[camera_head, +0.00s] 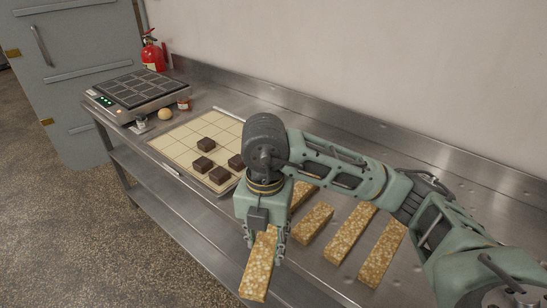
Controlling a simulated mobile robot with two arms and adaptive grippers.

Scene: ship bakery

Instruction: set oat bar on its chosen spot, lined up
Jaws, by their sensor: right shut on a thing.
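My right gripper (264,244) points down and is shut on an oat bar (258,272), a long golden, grainy block. The bar's near end juts toward the viewer, over the counter's front edge in the picture; its height above the counter is hard to tell. Several other oat bars (383,252) lie slanted on the steel counter to the right of the gripper, one partly hidden behind my right arm. A cream mat (176,143) marked with a grid lies left of the gripper. Several dark brown squares (203,165) sit on it. My left gripper is not in view.
The steel counter (340,128) runs along the wall, with a lower shelf (165,197). A flat appliance with a gridded top (137,90), an egg (165,114) and a small jar (184,103) stand at the far left end. A red fire extinguisher (153,55) is behind.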

